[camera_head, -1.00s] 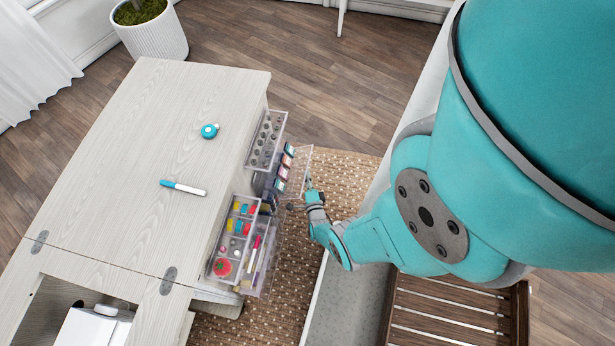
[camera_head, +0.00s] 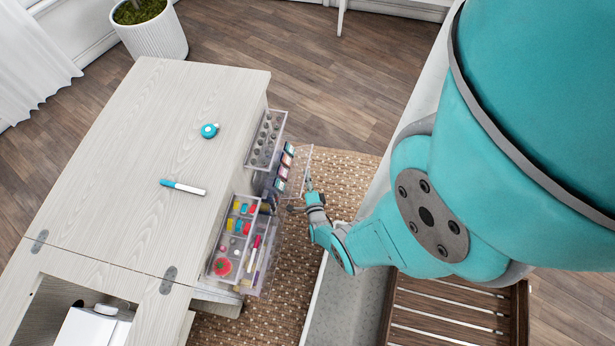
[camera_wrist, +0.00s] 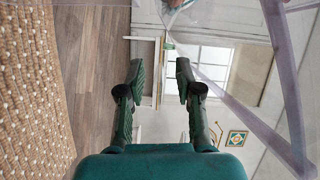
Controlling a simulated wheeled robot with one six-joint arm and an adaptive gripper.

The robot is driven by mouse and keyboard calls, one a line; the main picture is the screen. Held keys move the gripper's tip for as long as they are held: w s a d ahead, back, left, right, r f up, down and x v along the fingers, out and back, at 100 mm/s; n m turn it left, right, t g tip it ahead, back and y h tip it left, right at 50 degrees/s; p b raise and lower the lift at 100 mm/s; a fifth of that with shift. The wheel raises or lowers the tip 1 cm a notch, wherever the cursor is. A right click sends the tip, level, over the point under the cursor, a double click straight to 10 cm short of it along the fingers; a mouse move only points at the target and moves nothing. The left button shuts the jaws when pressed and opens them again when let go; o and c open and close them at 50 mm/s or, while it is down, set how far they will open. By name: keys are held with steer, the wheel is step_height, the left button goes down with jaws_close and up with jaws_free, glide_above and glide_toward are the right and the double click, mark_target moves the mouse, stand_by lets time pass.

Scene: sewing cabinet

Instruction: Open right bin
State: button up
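The sewing cabinet (camera_head: 150,150) has clear bins along its right side. An upper clear bin (camera_head: 279,117) holds small grey bobbin-like pieces. Beside it, a clear bin with coloured cards (camera_head: 283,172) has a transparent panel (camera_head: 302,165) standing out toward my arm. A nearer clear bin (camera_head: 222,268) holds coloured items. My gripper (camera_head: 299,198) is beside the panel, over the rug. In the wrist view my gripper (camera_wrist: 160,82) has its fingers apart with nothing between them. A transparent panel (camera_wrist: 240,105) crosses the upper right there. Whether a finger touches it is unclear.
A blue tape measure (camera_head: 209,131) and a marker (camera_head: 183,187) lie on the cabinet top. A woven rug (camera_head: 345,175) covers the floor beside the cabinet. A slatted wooden piece (camera_head: 450,310) stands at the lower right. A potted plant (camera_head: 150,30) is at the back.

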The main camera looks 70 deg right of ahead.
steer(key=v, duration=1.1)
steer(key=shift+s, duration=0.1)
stand_by(0.4)
steer(key=s+a+r+n+t+y, duration=0.3)
steer(key=a+r+n+t+y, duration=0.5)
steer(key=a+r+n, duration=0.8)
steer(key=s+a+r+n+y, duration=0.1)
steer(key=a+r+n+y, duration=0.1)
steer(key=r, duration=0.7)
steer(key=s+a+r+n+y, duration=0.1)
steer(key=a+r+n+y, duration=0.2)
steer(key=r+n, duration=0.4)
steer(key=s+a+r+n+g+y, duration=0.1)
steer(key=a+r+n, duration=0.3)
steer(key=r, duration=0.8)
steer(key=shift+s+y, duration=0.35)
steer(key=shift+y, duration=0.45)
